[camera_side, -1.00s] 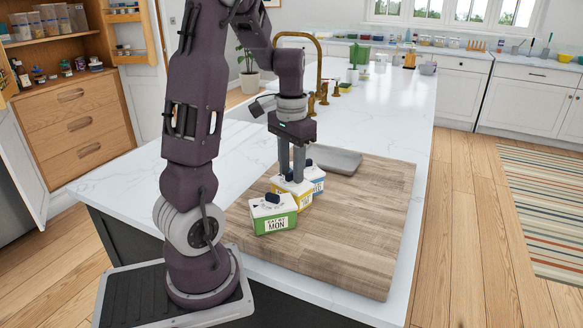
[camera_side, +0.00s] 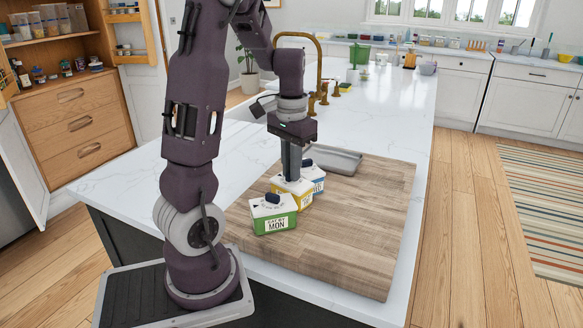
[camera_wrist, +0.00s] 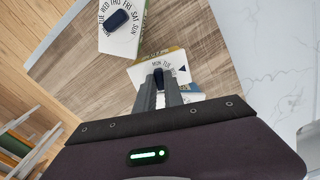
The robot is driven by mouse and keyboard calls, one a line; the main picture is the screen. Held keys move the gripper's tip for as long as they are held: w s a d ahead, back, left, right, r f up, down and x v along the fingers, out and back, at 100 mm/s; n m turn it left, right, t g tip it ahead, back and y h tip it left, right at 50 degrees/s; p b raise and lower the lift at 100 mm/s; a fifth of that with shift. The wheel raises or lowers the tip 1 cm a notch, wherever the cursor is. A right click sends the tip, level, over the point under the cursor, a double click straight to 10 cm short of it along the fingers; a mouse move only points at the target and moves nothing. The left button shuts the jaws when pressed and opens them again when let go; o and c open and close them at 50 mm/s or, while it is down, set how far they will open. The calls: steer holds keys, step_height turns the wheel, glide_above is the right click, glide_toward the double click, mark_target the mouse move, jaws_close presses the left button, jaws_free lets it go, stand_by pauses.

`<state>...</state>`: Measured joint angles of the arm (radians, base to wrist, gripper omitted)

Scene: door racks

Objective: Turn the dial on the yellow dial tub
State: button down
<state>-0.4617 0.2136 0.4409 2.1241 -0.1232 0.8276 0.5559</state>
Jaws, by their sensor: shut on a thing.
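The yellow dial tub (camera_side: 305,199) stands on the wooden board between a green tub and a blue tub. Its white lid (camera_wrist: 143,72) shows day names and a dark triangle mark in the wrist view. My gripper (camera_side: 292,178) points straight down over this lid. In the wrist view its two fingers (camera_wrist: 159,88) are shut on the dark dial (camera_wrist: 158,76), one on each side. Only the dial's end shows between the fingers. The fingers hide part of the lid and some day names, and the dial is hidden in the side view.
The green tub (camera_side: 272,222) is close on the near left, its dark dial standing up. The blue tub (camera_side: 318,184) is close behind on the right. A grey tray (camera_side: 338,162) lies at the back of the board (camera_side: 360,220). The board's right part is clear.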

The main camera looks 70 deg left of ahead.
steer(key=shift+n, duration=0.5)
steer(key=n, duration=0.3)
steer(key=shift+n, duration=2)
steer(key=c, duration=1.4)
jaws_free()
steer(key=shift+c, duration=0.2)
steer(key=shift+r, duration=0.1)
step_height(320, 180, up, 7)
